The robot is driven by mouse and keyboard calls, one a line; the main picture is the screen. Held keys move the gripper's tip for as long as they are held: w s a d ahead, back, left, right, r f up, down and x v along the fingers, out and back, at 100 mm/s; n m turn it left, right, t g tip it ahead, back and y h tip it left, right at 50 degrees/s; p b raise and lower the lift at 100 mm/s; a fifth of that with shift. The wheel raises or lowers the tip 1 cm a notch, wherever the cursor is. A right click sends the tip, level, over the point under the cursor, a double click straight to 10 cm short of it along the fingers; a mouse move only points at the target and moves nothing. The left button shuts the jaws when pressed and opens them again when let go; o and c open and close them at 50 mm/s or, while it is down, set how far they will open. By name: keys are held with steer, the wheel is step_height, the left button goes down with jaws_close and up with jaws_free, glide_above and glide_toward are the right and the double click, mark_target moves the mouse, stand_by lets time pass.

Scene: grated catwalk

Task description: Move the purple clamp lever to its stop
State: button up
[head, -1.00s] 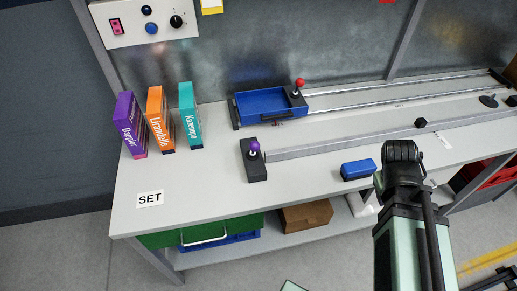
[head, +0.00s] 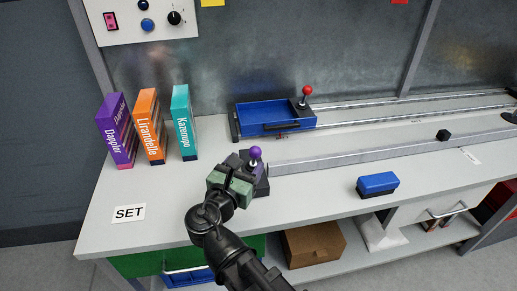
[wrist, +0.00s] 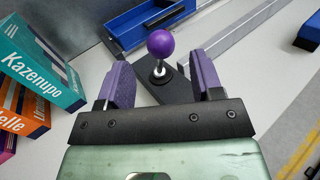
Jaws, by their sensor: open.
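The purple clamp lever (head: 255,153) has a round purple knob on a short metal stem. It rises from a dark base block at the left end of a long grey rail (head: 390,152) on the bench. In the wrist view the purple knob (wrist: 160,44) stands between and just beyond my fingers. My gripper (wrist: 162,85) is open, with purple finger pads on either side, and holds nothing. In the head view my gripper (head: 243,172) is right at the lever and hides part of its base. I cannot tell whether either finger touches the stem.
A blue tray (head: 262,117) with a red-knobbed lever (head: 306,93) sits behind. Purple, orange and teal boxes (head: 183,124) stand at the left, near a SET label (head: 128,213). A blue block (head: 377,184) lies right of my arm.

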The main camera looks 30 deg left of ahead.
steer(key=w, duration=0.5)
steer(key=w+a, duration=0.1)
steer(key=w, duration=0.1)
steer(key=shift+w+a, duration=0.1)
steer(key=shift+w, duration=0.1)
steer(key=shift+c, duration=0.3)
